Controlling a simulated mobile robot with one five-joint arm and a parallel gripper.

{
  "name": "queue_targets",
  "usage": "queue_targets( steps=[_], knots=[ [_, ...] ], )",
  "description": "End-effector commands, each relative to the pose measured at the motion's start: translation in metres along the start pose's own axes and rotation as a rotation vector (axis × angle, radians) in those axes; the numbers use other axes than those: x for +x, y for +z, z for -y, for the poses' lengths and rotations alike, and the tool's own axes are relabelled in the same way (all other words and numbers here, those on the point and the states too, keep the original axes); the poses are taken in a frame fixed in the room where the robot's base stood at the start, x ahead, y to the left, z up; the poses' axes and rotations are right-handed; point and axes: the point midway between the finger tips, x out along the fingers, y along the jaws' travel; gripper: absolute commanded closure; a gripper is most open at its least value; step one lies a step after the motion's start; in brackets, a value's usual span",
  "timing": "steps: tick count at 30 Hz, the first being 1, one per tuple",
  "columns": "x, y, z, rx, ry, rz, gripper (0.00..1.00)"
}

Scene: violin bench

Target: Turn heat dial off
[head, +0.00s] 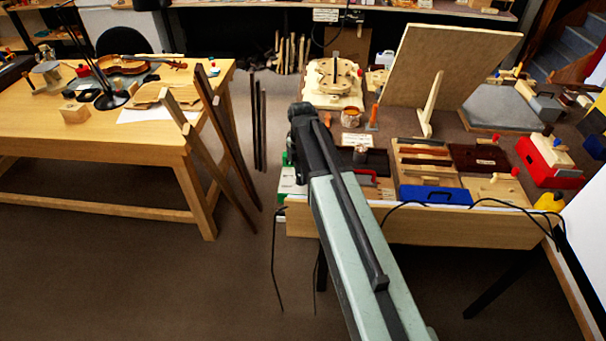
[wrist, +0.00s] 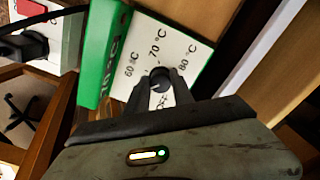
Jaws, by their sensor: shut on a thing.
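The heat dial is a small dark round knob (wrist: 160,78) on a white panel (wrist: 182,47) in the wrist view. The panel is marked 60 °C, 70 °C and 80 °C, with a partly covered label below the knob that looks like OFF. My gripper (wrist: 161,86) is shut on the knob, one finger on each side. The knob's pointer direction is hard to make out. The panel belongs to a green box (wrist: 100,45). In the head view the green and white box (head: 291,182) stands at the left end of the right bench, partly behind my arm.

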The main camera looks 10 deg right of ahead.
Motion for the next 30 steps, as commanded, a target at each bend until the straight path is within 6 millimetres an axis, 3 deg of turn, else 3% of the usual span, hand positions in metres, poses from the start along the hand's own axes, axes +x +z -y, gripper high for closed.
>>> queue_targets(
  steps=[12, 29, 30],
  knots=[
    [0.0002, -0.0011, 0.0020, -0.188, -0.007, -0.002, 1.00],
    [0.0002, -0.0013, 0.0019, -0.216, -0.007, -0.003, 1.00],
    [0.0002, -0.0013, 0.0019, -0.216, -0.007, -0.003, 0.63]
  ],
)
